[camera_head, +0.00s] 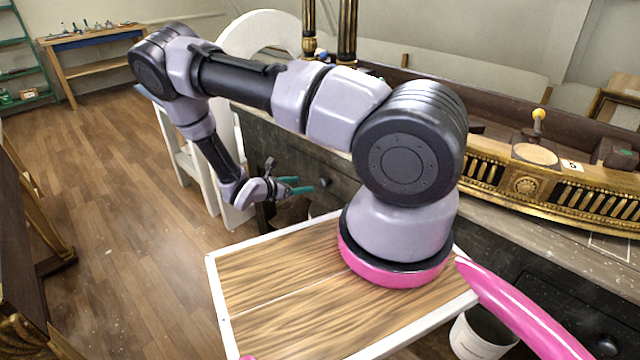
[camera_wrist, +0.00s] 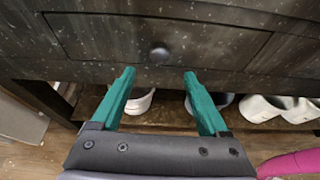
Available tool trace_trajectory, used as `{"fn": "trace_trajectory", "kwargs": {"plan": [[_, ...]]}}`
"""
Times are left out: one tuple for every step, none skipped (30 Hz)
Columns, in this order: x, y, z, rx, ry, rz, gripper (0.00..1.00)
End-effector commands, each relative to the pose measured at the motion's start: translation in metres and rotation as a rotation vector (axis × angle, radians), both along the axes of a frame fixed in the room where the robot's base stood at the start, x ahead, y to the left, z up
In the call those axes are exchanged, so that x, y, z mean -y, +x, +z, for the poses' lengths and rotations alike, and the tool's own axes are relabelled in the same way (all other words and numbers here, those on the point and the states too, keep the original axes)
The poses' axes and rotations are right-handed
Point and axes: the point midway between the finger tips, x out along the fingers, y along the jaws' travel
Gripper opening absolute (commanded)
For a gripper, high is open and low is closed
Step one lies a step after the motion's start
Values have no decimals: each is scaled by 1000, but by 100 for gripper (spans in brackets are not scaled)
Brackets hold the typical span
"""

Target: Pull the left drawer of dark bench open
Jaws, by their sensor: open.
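The dark bench (camera_head: 345,192) runs along the wall side, behind my arm in the head view. Its left drawer (camera_wrist: 110,38) fills the top of the wrist view, a dark speckled front with a round dark knob (camera_wrist: 159,53). The drawer front looks flush with the bench. The knob also shows in the head view (camera_head: 324,183). My gripper (camera_wrist: 160,78) is open and empty, with two green fingers pointing at the drawer front. The knob lies beyond the fingertips and between their lines, apart from both.
A shelf (camera_wrist: 170,118) under the drawer holds several pale vessels (camera_wrist: 262,108). A white arched piece (camera_head: 262,35) stands left of the bench. A gilt console part (camera_head: 525,185) lies on the bench top. The wooden floor (camera_head: 120,180) to the left is free.

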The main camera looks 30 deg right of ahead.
Motion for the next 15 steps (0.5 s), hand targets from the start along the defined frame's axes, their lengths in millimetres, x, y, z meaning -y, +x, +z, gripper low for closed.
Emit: {"fn": "trace_trajectory", "kwargs": {"plan": [[2, 0, -3, -6, -6, 8, 78], [4, 1, -5, -7, -8, 11, 78], [8, 2, -7, -9, -10, 11, 78], [11, 3, -8, -10, -10, 12, 78], [14, 5, -9, -9, -10, 11, 78], [20, 7, -12, -8, -9, 10, 78], [25, 8, -14, -8, -8, 10, 78], [30, 10, -16, -9, -9, 9, 78], [37, 12, -19, -9, -9, 9, 78], [42, 14, -22, -9, -9, 8, 78], [47, 16, -24, -9, -8, 8, 78], [54, 18, -27, -7, -8, 8, 78], [59, 20, -29, -7, -8, 8, 78], [64, 22, -31, -8, -8, 7, 78], [69, 24, -33, -8, -8, 9, 78]]}}
